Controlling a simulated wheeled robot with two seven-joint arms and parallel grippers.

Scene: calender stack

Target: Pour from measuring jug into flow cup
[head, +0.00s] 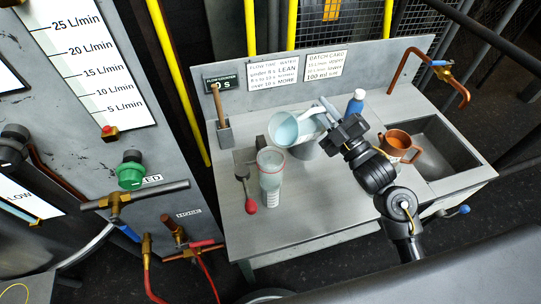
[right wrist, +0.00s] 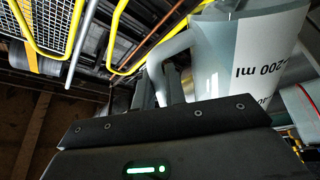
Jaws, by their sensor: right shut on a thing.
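The measuring jug (head: 307,149) is tilted over the bench, its wide mouth toward the left and pale blue showing inside. My right gripper (head: 329,112) is shut on the jug's handle. The right wrist view shows the jug's pale wall (right wrist: 215,60) with an upside-down "200 ml" mark, and its handle (right wrist: 165,60) at the jaws. A clear cup with a reddish rim, seemingly the flow cup (head: 270,163), stands left of and below the jug's mouth, above a marked clear vessel (head: 272,192). No stream is visible between them. My left gripper is out of view.
A blue bottle (head: 355,106) and a copper pot (head: 398,146) stand right, near the sink (head: 440,155). A holder (head: 224,134) stands at back left. The front bench (head: 325,208) is clear.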

